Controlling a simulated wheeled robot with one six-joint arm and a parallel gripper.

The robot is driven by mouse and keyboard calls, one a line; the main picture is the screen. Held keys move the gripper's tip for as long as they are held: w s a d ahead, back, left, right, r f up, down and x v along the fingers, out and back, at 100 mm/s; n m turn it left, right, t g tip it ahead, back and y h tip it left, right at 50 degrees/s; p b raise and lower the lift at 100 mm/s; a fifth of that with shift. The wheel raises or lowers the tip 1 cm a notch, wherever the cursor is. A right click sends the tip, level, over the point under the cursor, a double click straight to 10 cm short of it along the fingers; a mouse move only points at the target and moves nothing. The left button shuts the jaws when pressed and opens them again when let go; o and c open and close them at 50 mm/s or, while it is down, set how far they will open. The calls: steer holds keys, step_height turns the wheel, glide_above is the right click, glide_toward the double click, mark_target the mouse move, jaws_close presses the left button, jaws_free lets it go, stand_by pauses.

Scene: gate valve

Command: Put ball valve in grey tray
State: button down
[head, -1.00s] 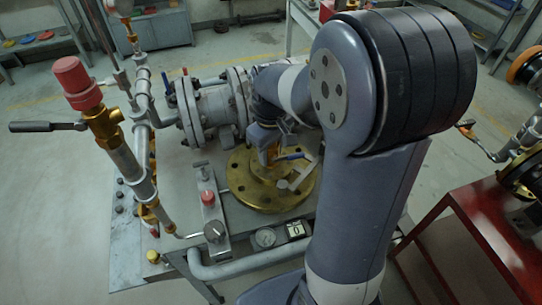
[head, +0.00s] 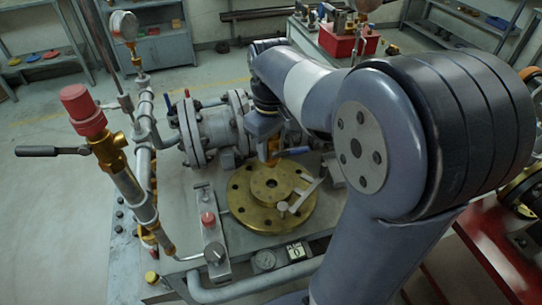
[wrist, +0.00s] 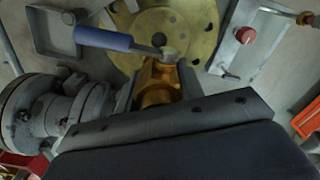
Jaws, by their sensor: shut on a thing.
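The ball valve, with a brass body (wrist: 158,84) and a blue lever handle (wrist: 103,38), is between my gripper's jaws (wrist: 158,92) in the wrist view. My gripper is shut on its body. In the head view the brass of the valve (head: 273,150) shows under my gripper (head: 270,138), behind the brass flange (head: 255,211). A grey square tray (wrist: 44,46) with raised walls lies at the upper left of the wrist view, apart from the valve. In the head view my arm hides most of that area.
A grey flanged pipe valve (head: 208,132) stands left of my gripper. A tall pipe with a red cap (head: 84,108) rises at the left. A block with a red knob (head: 208,219) sits left of the brass flange. A red bin (head: 345,42) is on the back table.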

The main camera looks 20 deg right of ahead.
steer(key=shift+r+p, duration=2.1)
steer(key=shift+r, duration=0.45)
